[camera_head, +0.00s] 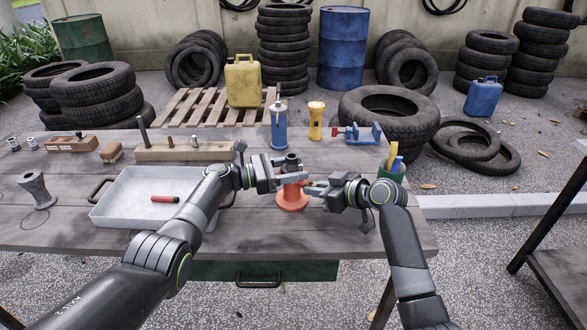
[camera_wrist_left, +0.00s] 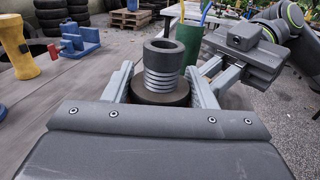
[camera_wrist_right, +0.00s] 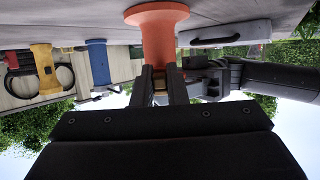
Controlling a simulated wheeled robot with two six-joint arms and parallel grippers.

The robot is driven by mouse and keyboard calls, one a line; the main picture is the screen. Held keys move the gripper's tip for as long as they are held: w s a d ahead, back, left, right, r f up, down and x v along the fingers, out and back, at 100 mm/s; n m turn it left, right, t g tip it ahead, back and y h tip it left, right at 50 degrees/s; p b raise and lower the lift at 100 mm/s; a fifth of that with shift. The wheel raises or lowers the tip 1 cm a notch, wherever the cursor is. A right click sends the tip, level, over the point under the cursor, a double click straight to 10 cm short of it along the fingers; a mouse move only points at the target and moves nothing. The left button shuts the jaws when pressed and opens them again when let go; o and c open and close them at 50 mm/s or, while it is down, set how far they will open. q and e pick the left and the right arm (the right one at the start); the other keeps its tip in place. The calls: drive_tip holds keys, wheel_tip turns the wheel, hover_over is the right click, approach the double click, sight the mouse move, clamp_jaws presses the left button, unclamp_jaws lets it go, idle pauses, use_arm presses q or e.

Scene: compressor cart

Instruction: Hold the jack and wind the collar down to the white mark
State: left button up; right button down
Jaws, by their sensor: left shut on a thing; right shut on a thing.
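The jack has an orange flared body (camera_head: 291,197) standing upright on the table, and a dark threaded screw (camera_wrist_left: 165,82) with a wide dark top (camera_wrist_left: 163,56). A dark collar (camera_wrist_left: 158,97) sits around the screw below the bare threads. My left gripper (camera_head: 290,172) is shut on the collar from the left, one finger on each side. My right gripper (camera_head: 308,188) is shut on the orange body lower down, from the right. In the right wrist view the body (camera_wrist_right: 156,35) appears upside down between its fingers. I cannot make out the white mark.
A white tray (camera_head: 125,212) with a red-handled tool (camera_head: 165,199) lies left of the jack. A blue bottle jack (camera_head: 278,128), yellow piece (camera_head: 315,120) and red-blue vise (camera_head: 365,133) stand behind. A green cup (camera_head: 394,172) is close to my right gripper.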

use_arm(q)
drive_tip(key=o, duration=1)
drive_tip(key=shift+a, duration=0.15)
drive_tip(key=v, duration=1.1)
drive_tip(key=shift+s+a+f, duration=0.1)
drive_tip(key=shift+s+a, duration=0.05)
drive_tip(key=shift+a, duration=0.15)
